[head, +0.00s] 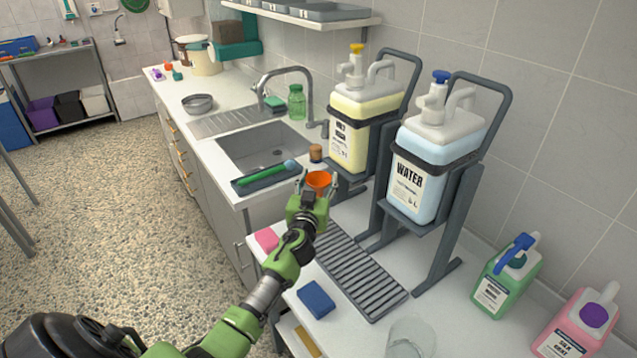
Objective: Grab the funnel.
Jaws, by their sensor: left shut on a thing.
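The funnel (319,180) is orange, with its wide round mouth facing up. My left gripper (318,186) is shut on it, at the counter's front part near the sink's right corner. The gripper hides the funnel's lower part, so I cannot tell whether it touches the counter. My right gripper does not show.
Behind the funnel stand a yellow dispenser jug (352,125) and a water jug (425,170) in grey frames. A dark tray (265,178) with a green brush lies left of the gripper. A ribbed drain mat (360,275), a blue sponge (316,299) and a clear glass (411,338) are nearer.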

